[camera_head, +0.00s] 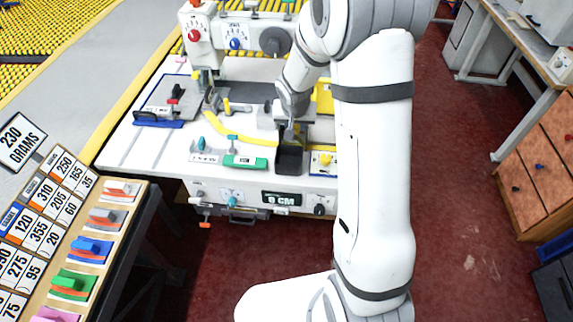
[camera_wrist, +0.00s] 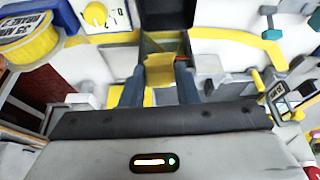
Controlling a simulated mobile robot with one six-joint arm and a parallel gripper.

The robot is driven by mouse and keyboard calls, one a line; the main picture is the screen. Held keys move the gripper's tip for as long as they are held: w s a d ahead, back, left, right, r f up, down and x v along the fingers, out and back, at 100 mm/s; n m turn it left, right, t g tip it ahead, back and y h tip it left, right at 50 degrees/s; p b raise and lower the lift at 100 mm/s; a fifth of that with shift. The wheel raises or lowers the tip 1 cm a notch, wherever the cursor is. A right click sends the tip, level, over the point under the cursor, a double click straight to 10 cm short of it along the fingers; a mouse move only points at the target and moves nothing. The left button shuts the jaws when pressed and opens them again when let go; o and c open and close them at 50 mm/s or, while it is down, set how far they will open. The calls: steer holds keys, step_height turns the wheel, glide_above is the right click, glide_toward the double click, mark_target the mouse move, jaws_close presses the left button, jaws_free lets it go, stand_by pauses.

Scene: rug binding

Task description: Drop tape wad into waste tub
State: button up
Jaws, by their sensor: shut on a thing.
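My gripper (camera_wrist: 159,82) is shut on the yellow tape wad (camera_wrist: 160,72), which sits between its two dark fingers in the wrist view. In the head view, my gripper (camera_head: 290,132) is low over the dark waste tub (camera_head: 291,160) at the front of the white bench, and the wad cannot be made out there. The tub's dark wall (camera_wrist: 166,10) shows beyond the fingers in the wrist view. The wad appears at or just above the tub's opening; its exact height is unclear.
A yellow strip (camera_head: 240,136) lies on the bench (camera_head: 160,152) left of the tub. A green block (camera_head: 244,161) stands near the front edge. A yellow reel (camera_wrist: 30,40) is at the left in the wrist view. A sample board (camera_head: 125,205) stands at the lower left.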

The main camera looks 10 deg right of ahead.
steer(key=shift+f, duration=0.2)
step_height(320, 180, down, 6)
steer(key=b, duration=0.3)
steer(key=shift+r+b, duration=0.25)
steer(key=shift+b, duration=0.1)
steer(key=o, duration=1)
steer(key=shift+v, duration=3.9)
steer(key=shift+r, duration=0.1)
